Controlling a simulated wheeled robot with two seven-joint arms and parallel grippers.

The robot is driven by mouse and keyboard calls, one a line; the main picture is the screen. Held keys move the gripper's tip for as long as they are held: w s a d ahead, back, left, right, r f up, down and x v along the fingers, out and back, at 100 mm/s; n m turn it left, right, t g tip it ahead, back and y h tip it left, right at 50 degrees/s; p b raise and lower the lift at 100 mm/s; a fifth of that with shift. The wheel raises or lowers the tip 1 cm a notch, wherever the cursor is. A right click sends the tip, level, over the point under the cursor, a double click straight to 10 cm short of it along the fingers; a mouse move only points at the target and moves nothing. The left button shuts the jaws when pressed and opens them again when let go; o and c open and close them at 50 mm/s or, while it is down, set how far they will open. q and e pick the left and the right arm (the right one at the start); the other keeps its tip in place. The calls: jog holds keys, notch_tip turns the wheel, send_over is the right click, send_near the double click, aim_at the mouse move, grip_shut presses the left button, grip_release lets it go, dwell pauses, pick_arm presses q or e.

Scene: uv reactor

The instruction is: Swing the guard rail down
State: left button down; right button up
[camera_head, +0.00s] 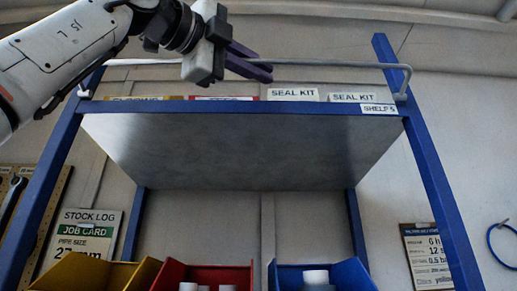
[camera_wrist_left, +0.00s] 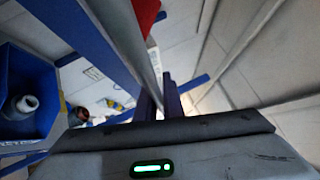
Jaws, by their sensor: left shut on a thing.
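The guard rail (camera_head: 335,64) is a thin pale grey tube with bent ends. It spans the front of the blue-framed top shelf and stands above the shelf's front edge. The fingers hide the gripped part. My right gripper is not in view.
The shelf (camera_head: 240,150) shows its grey underside, and boxes labelled seal kit (camera_head: 293,94) stand on it behind the rail. Blue posts (camera_head: 430,160) flank it. Yellow, red and blue bins (camera_head: 350,274) sit below. The space before the shelf looks clear.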

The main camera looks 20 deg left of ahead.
pick_arm(q)
jog(key=c, duration=1.9)
grip_release()
jog(key=shift+s, duration=0.1)
jog(key=b+v, duration=0.4)
jog(key=v, duration=0.6)
jog(key=shift+s+a+f, duration=0.1)
jog(key=shift+s, duration=0.05)
jog(key=s+a+f+b, duration=0.6)
jog(key=s, duration=0.2)
jog(key=shift+a, duration=0.15)
